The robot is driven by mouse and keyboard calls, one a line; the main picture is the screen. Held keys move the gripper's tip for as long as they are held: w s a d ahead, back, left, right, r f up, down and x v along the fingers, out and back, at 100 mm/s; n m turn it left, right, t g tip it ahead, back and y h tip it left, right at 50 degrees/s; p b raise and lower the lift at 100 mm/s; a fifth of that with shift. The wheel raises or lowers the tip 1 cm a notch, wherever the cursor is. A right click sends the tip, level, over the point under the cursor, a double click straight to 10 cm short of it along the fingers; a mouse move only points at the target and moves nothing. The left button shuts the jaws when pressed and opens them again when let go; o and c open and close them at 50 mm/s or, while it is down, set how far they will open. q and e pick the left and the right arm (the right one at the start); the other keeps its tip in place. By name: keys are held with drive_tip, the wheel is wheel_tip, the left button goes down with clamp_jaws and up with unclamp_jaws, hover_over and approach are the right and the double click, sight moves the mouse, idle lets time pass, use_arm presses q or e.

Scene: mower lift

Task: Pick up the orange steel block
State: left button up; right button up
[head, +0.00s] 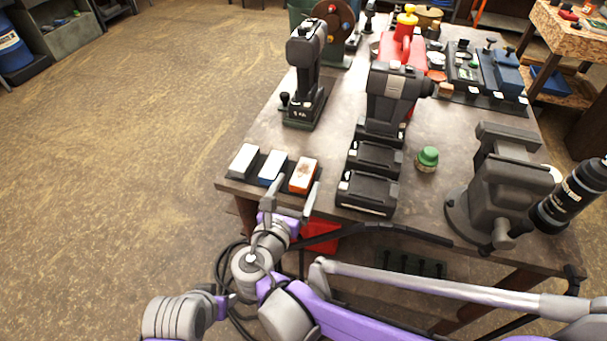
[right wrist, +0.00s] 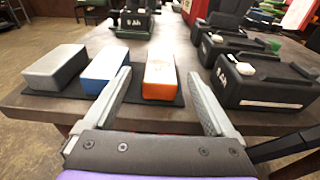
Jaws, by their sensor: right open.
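The orange block (head: 303,175) lies at the right end of a row of three blocks near the table's front left corner. It has a pale, worn top in the head view. In the right wrist view the orange block (right wrist: 160,80) is between my two fingers, with a gap on each side. My right gripper (head: 291,200) is open and empty at the table's front edge, pointing at the block's near end. The left finger overlaps the blue block's edge in the wrist view; I cannot tell whether they touch. My left gripper is not in view.
A blue-sided block (head: 272,168) and a grey block (head: 243,160) lie left of the orange one on a dark mat (right wrist: 95,105). Black batteries (head: 367,192) stand to the right, and a black-and-green tool (head: 305,80) behind. A vise (head: 500,190) is at the right.

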sight(301, 178)
drive_tip(key=x, duration=0.5)
drive_tip(key=shift+w+d+r, duration=0.1)
drive_tip(key=shift+w, duration=0.05)
clamp_jaws()
idle(0.4)
